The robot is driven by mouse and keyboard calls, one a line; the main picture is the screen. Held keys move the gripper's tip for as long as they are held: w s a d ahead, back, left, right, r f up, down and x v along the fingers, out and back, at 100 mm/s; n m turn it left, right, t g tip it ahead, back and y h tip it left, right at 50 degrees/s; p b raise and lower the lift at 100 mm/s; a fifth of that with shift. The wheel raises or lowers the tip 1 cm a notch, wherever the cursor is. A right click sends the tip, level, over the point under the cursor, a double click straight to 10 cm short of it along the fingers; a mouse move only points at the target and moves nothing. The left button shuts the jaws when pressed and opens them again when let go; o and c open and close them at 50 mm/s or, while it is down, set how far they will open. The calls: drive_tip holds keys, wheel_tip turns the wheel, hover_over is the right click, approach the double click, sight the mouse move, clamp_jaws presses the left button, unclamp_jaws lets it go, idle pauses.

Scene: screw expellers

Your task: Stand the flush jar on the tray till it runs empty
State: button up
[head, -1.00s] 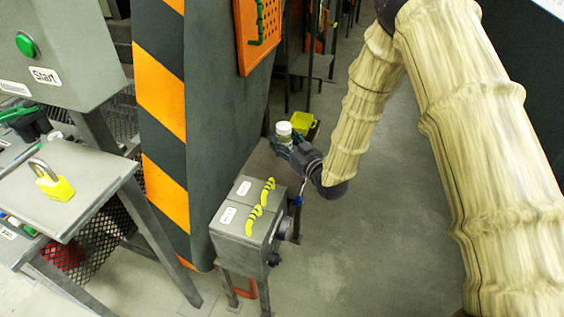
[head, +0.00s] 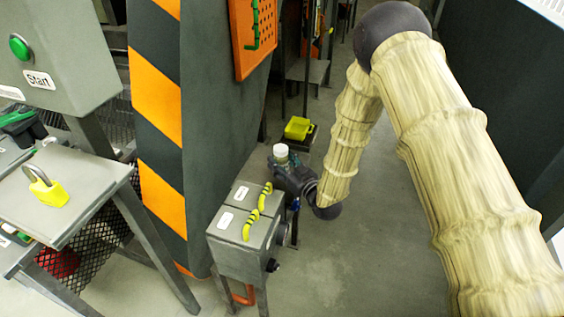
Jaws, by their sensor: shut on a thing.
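The flush jar (head: 281,152) is a small clear jar with a white cap, upright in the middle of the head view. My gripper (head: 279,168) is shut on it, coming from the right; the fingers are dark and partly hidden. How full the jar is, I cannot tell. A small yellow-green open container (head: 299,128) sits just behind and to the right of the jar, apart from it. I cannot make out a thing that is clearly the tray.
A striped machine panel (head: 155,88) rises to the left. A padlock (head: 46,190) lies on a grey shelf at far left.

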drive_tip(key=shift+f, duration=0.15)
drive_tip(key=o, duration=1.2)
drive_tip(key=v, duration=1.1)
drive_tip(key=shift+s+d, duration=0.1)
drive_tip(key=shift+s, duration=0.05)
drive_tip(key=shift+o, duration=0.4)
drive_tip(key=shift+s+d, duration=0.15)
drive_tip(key=shift+s, duration=0.05)
drive_tip(key=w+b, duration=0.1)
drive_tip(key=b, duration=0.4)
drive_tip(key=w+f+h+b, duration=0.1)
drive_tip(key=b, duration=0.4)
drive_tip(key=shift+d+f+m+b, duration=0.2)
drive_tip(key=shift+m+b, duration=0.1)
drive_tip(key=shift+b, duration=0.05)
